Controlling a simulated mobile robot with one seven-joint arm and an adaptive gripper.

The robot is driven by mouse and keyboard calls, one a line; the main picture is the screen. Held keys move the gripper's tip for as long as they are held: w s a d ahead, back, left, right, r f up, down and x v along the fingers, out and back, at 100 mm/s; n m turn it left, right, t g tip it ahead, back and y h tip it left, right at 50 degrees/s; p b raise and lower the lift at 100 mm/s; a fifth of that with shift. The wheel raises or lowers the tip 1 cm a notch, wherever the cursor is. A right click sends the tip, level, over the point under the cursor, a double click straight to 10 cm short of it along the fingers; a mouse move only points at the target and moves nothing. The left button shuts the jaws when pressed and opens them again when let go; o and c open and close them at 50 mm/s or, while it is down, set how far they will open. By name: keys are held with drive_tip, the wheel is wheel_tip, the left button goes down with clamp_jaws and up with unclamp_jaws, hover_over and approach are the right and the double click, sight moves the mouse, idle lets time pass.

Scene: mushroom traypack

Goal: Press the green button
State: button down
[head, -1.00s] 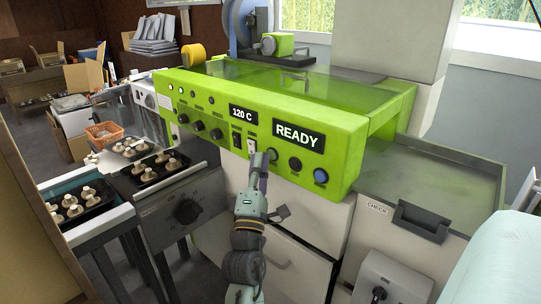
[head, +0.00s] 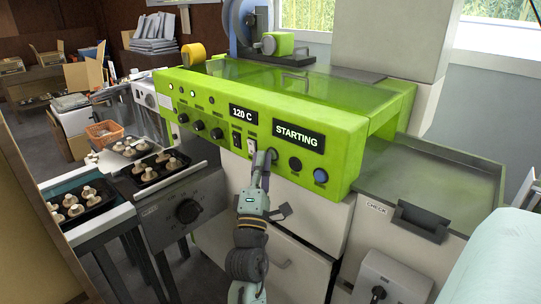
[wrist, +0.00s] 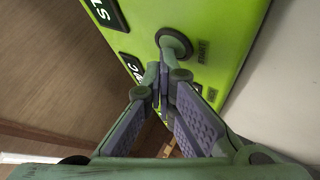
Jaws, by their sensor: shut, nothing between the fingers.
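The green machine (head: 340,165) has a row of buttons on its front panel. The button by the "START" label is a round green knob in a grey ring (wrist: 175,42) in the wrist view. In the head view, my fingertips largely cover that button. My gripper (head: 264,158) is shut and empty, its tips at the lower edge of the button; it also shows in the wrist view (wrist: 165,75). The tips look in contact with it or very close. The display (head: 298,136) reads "STARTING".
A dark button (head: 295,164) and a blue button (head: 320,176) sit to the right on the same panel. Switches and the "120 C" display (head: 243,115) are to the left. Trays of mushrooms (head: 82,206) stand at left. A steel-topped bench (head: 455,180) is at right.

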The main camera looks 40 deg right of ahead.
drive_tip(key=shift+a, duration=0.1)
drive_tip(key=shift+s+a, duration=0.1)
drive_tip(key=shift+a, duration=0.6)
drive_tip(key=a+b, duration=0.2)
drive_tip(key=a, duration=0.3)
drive_tip(key=shift+s, duration=0.2)
idle(0.8)
